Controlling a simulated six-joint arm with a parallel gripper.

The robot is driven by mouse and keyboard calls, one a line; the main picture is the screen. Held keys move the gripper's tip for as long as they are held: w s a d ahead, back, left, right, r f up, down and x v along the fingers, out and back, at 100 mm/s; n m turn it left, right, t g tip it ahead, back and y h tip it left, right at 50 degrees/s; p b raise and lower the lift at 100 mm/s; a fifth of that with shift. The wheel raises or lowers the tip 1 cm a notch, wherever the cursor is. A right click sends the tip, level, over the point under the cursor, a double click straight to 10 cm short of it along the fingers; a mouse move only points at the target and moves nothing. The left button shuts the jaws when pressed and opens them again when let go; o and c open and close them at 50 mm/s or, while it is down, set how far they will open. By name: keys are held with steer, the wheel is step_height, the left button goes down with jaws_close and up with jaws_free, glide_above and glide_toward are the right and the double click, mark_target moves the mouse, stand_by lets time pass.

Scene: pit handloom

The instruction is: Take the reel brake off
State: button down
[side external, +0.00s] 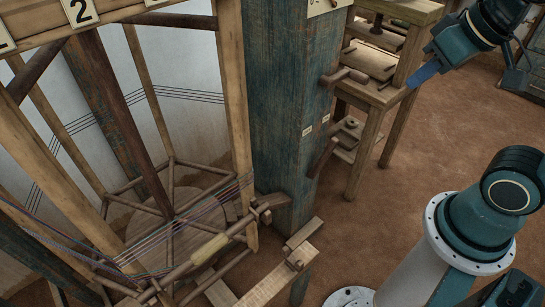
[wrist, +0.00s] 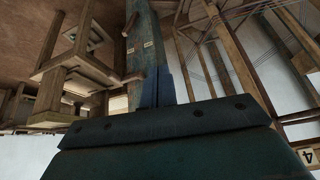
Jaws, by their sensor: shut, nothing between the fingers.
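The warping reel (side external: 172,215), a tall wooden frame with coloured threads around it, stands at the left in the side external view. A worn blue post (side external: 285,95) stands beside it and bears an upper wooden lever (side external: 345,76) and a lower wooden lever (side external: 322,158), with two small pale labels between them. A dark wooden piece (side external: 268,203) sits low by the reel. I cannot tell which part is the brake. My gripper (side external: 422,75) is shut and empty, right of the post and apart from the levers. Its blue fingers (wrist: 157,88) overlap the post in the wrist view.
A wooden stand (side external: 372,125) with shelves and a screw stands behind the post, close to my gripper in the picture. A bar with a pale grip (side external: 210,248) crosses the reel's front. Wooden blocks (side external: 280,275) lie low beside it. The brown floor (side external: 440,140) is open at the right.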

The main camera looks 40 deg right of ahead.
steer(key=w+d+f+m+h, duration=0.3)
steer(key=w+d+m, duration=0.3)
steer(key=w+d, duration=0.2)
steer(key=w+d+f+m+h, duration=0.25)
steer(key=w+d+m, duration=0.25)
steer(key=w+d, duration=0.35)
steer(key=w+d+f+m+g+h, duration=0.15)
steer(key=d+f+m, duration=0.25)
steer(key=d+f, duration=0.45)
steer(key=w+d+f+m+t+h, duration=0.1)
steer(key=d+f+m+h, duration=0.25)
steer(key=d+f, duration=0.55)
step_height(320, 180, down, 16)
steer(key=w+a+m+t+y, duration=0.2)
steer(key=t, duration=0.2)
steer(key=s+a+f+m+t+y, duration=0.1)
steer(key=s+a+f+m+t, duration=0.4)
steer(key=a+f, duration=0.4)
steer(key=shift+s+a+f, duration=0.25)
steer(key=shift+s+a, duration=0.45)
steer(key=shift+a, duration=0.2)
